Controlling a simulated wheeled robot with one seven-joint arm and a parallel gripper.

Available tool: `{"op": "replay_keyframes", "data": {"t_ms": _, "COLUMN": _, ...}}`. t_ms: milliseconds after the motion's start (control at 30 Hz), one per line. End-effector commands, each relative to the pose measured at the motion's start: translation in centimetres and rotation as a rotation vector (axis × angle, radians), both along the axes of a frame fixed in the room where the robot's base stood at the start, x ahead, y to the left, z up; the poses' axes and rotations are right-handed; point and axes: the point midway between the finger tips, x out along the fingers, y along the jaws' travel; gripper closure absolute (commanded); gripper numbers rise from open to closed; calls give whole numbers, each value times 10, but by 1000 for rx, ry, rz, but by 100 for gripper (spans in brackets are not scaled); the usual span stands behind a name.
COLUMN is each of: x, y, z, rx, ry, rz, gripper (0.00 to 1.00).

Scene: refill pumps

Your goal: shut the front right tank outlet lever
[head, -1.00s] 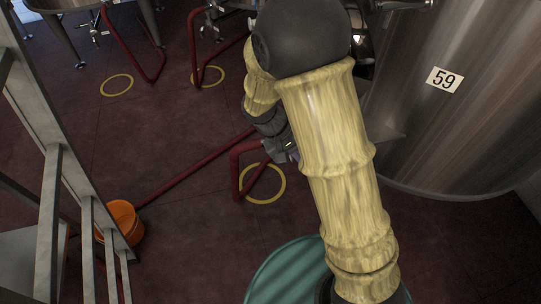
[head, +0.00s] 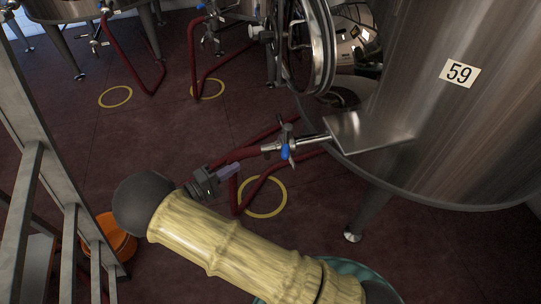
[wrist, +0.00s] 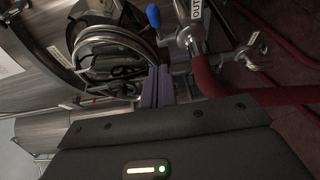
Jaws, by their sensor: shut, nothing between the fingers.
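The outlet valve (head: 284,143) sticks out from the foot of the steel tank (head: 420,90) marked 59, at the right in the head view. Its blue lever (head: 286,153) sits on the pipe; whether it lies along or across the pipe is unclear. In the wrist view a blue lever end (wrist: 153,16) shows at the top, beside a metal valve body (wrist: 189,36) with an OUT tag (wrist: 196,8). My gripper (head: 232,168) is left of the lever, apart from it. Its purple fingers (wrist: 158,84) are together and empty.
A red hose (head: 240,156) runs from the outlet near my gripper and loops over a yellow floor ring (head: 263,198). A round open hatch door (head: 308,45) hangs above the outlet. An orange bucket (head: 117,240) and metal railing (head: 22,190) stand at left.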

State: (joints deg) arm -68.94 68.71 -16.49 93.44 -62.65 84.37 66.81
Motion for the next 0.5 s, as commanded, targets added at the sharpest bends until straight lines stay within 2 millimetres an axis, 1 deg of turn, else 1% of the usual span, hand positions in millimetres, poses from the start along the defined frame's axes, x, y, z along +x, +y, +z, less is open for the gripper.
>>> {"op": "replay_keyframes", "data": {"t_ms": 133, "x": 1, "y": -1, "z": 0, "rx": 0, "ry": 1, "rz": 2, "gripper": 100}}
{"op": "replay_keyframes", "data": {"t_ms": 267, "x": 8, "y": -11, "z": 0, "rx": -1, "ry": 3, "rz": 1, "gripper": 100}}
{"op": "replay_keyframes", "data": {"t_ms": 500, "x": 33, "y": -42, "z": 0, "rx": -1, "ry": 4, "rz": 0, "gripper": 100}}
